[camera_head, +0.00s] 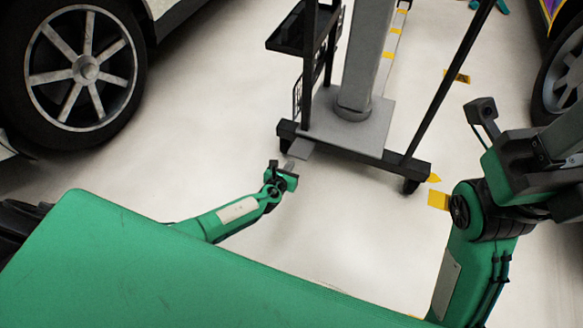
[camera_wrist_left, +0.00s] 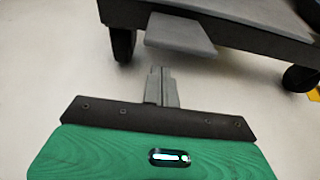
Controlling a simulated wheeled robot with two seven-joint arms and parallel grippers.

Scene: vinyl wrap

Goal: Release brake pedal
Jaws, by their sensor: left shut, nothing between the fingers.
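The brake pedal (camera_head: 301,148) is a flat grey plate that juts out from the dark base of the wheeled stand (camera_head: 345,128), at its left end. It shows large in the left wrist view (camera_wrist_left: 180,34). My left gripper (camera_head: 290,166) is shut and empty, with its fingertips just in front of the pedal. In the left wrist view the closed fingers (camera_wrist_left: 161,86) point at the pedal, and a small gap of floor seems to lie between them. My right arm comes in at the right, but I cannot make out its fingers.
The stand rests on casters (camera_head: 411,186) and has a thick grey column (camera_head: 367,60) and a black shelf (camera_head: 290,32). A car wheel (camera_head: 85,70) is at the upper left, another (camera_head: 566,80) at the upper right. The pale floor around the pedal is clear.

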